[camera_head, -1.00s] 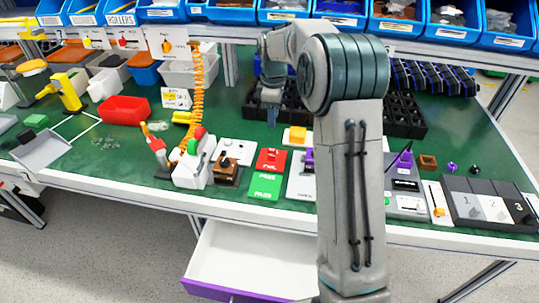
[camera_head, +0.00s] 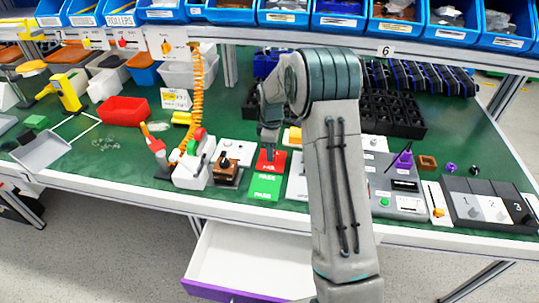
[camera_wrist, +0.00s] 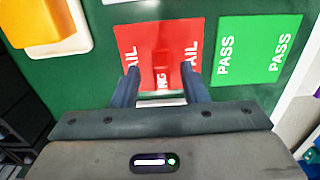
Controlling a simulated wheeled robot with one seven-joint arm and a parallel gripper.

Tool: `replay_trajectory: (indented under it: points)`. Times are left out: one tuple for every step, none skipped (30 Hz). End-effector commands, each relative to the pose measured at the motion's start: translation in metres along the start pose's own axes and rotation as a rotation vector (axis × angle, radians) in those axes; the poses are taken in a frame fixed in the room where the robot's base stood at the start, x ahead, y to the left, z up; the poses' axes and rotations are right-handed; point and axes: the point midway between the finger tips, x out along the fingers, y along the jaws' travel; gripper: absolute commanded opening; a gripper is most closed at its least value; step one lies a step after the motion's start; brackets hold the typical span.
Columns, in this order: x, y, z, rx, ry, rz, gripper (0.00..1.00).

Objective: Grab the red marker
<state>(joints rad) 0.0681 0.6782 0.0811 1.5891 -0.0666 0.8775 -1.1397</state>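The red marker (camera_wrist: 160,74) is a small red block lettered "NG" on the red FAIL card (camera_wrist: 138,42), seen in the wrist view. My gripper (camera_wrist: 163,80) is open, with one finger on each side of the marker in that view and a gap to each finger. I cannot tell how far above the card the fingertips are. In the head view, my gripper (camera_head: 269,150) points down over the red card (camera_head: 279,164) and hides most of the marker.
A green PASS card (camera_head: 264,187) lies beside the red card. A brown switch block (camera_head: 227,175) stands to the left, and an orange button (camera_head: 295,135) on a white base is behind. An open drawer (camera_head: 250,258) hangs below the table edge.

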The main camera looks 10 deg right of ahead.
Motion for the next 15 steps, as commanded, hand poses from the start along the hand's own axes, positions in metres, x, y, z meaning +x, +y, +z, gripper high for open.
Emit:
replay_trajectory:
  points:
    - [0.0039,-0.0002,0.0,0.0,0.0,-0.001,0.4]
    - [0.0052,-0.0002,0.0,0.0,0.0,-0.001,0.4]
    - [0.0062,-0.0002,0.0,0.0,0.0,0.0,0.4]
    - [0.0065,-0.0001,-0.0001,0.0,0.0,0.0,0.4]
    - [0.0064,-0.0001,-0.0001,0.0,0.0,0.0,0.4]
    - [0.0063,-0.0001,-0.0002,0.0,0.0,0.0,0.4]
    - [0.0062,-0.0001,-0.0002,0.0,0.0,0.0,0.4]
    - [0.0062,-0.0001,-0.0003,0.0,0.0,0.0,0.4]
    - [0.0061,-0.0001,-0.0003,0.0,0.0,0.0,0.37]
    - [0.0061,-0.0001,-0.0003,0.0,0.0,0.0,0.29]
    - [0.006,0.0,-0.0003,0.0,0.0,0.0,0.21]
    - [0.006,-0.0001,-0.0004,0.0,0.0,0.0,0.09]
    - [0.006,0.0,-0.0004,0.0,0.0,0.0,0.01]
    - [0.0059,0.0,-0.0004,0.0,0.0,0.0,0.0]
    - [0.0059,0.0,-0.0005,0.0,0.0,0.001,0.0]
